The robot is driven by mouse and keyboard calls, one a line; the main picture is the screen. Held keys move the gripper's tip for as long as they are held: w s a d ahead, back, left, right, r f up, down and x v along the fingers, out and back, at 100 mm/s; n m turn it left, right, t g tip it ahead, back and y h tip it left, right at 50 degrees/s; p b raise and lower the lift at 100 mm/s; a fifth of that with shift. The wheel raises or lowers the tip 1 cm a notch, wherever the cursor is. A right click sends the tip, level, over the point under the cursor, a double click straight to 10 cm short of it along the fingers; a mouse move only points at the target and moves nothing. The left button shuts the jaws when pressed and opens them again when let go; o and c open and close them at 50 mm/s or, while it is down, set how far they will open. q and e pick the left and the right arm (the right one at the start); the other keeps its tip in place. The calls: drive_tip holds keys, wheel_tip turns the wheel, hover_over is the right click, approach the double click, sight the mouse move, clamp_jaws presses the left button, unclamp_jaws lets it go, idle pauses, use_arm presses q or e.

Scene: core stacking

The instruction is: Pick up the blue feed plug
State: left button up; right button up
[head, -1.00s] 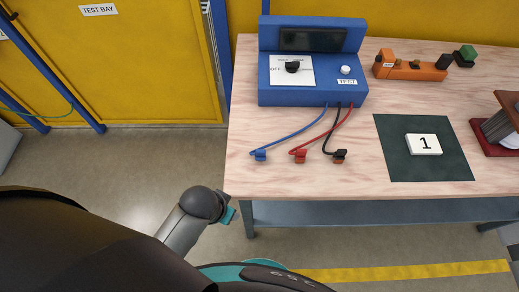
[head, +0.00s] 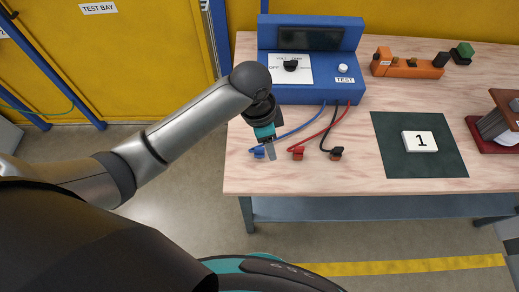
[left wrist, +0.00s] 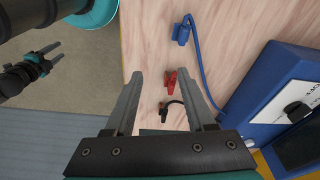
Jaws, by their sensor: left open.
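The blue feed plug (head: 257,153) lies on the wooden table at the end of a blue lead, partly behind my left gripper (head: 268,152) in the head view. In the left wrist view the blue plug (left wrist: 181,32) lies beyond the fingertips, slightly right of centre. My left gripper (left wrist: 159,74) is open and empty, pointing down over the table near the plug. My right gripper (left wrist: 58,51) shows at the left of the left wrist view, off the table, its fingers apart and empty.
A red plug (head: 297,153) and a black-lead plug (head: 336,153) lie to the right. Their leads run to the blue test box (head: 312,92) behind. A green mat (head: 390,165) with a "1" block (head: 420,141) and an orange fixture (head: 410,68) are further right.

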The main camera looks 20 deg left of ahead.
sight(259, 148)
use_arm(q)
drive_tip(key=w+a+r+m+g+y, duration=0.1)
drive_tip(key=w+a+r+m+y, duration=0.15)
drive_tip(key=a+r, duration=0.2)
drive_tip(key=shift+h, duration=0.35)
drive_tip(key=f, duration=0.3)
drive_tip(key=f+b, duration=0.1)
drive_tip(key=f, duration=0.5)
drive_tip(key=shift+w+d+f+b, duration=0.2)
drive_tip(key=shift+w+d+b, duration=0.1)
drive_tip(key=shift+b, duration=0.1)
drive_tip(key=f, duration=0.3)
drive_tip(key=f+b, duration=0.1)
drive_tip(key=shift+s+d+f, duration=0.15)
drive_tip(key=shift+d+f, duration=0.2)
drive_tip(key=shift+d, duration=0.05)
drive_tip(key=shift+f, duration=0.4)
clamp_jaws()
